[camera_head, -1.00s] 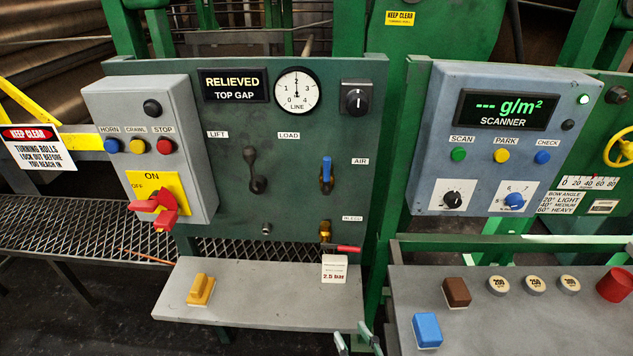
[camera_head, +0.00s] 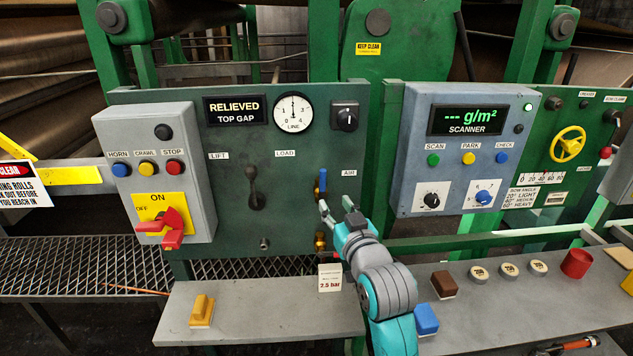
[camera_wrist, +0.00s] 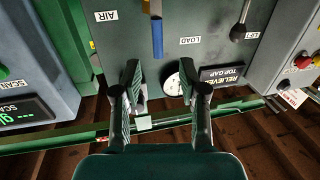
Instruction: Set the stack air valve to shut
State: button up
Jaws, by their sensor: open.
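The stack air valve has a blue lever (camera_head: 322,183) on the green panel, just left of the AIR label (camera_head: 349,173). The lever points straight up from its brass body. My gripper (camera_head: 335,206) is open and empty, in front of the panel just below and right of the lever in the head view. The wrist view is upside down; there the blue lever (camera_wrist: 157,38) lies between the lines of my two fingers (camera_wrist: 160,82), beyond their tips and apart from them. Part of the valve body is hidden at the picture's top edge.
A second brass valve (camera_head: 320,241) sits below the air valve, partly behind my arm. The dark LOAD lever (camera_head: 254,188) is to the left. A 2.5 bar tag (camera_head: 330,278) stands below. The scanner box (camera_head: 462,150) juts out at right. A grey shelf (camera_head: 265,310) runs below.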

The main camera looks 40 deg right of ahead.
aim_at(324, 178)
jog(key=x, duration=0.3)
jog(key=r+x, duration=0.1)
jog(key=x, duration=0.7)
jog(key=shift+d+r, duration=0.2)
jog(key=shift+r, duration=0.1)
grip_shut()
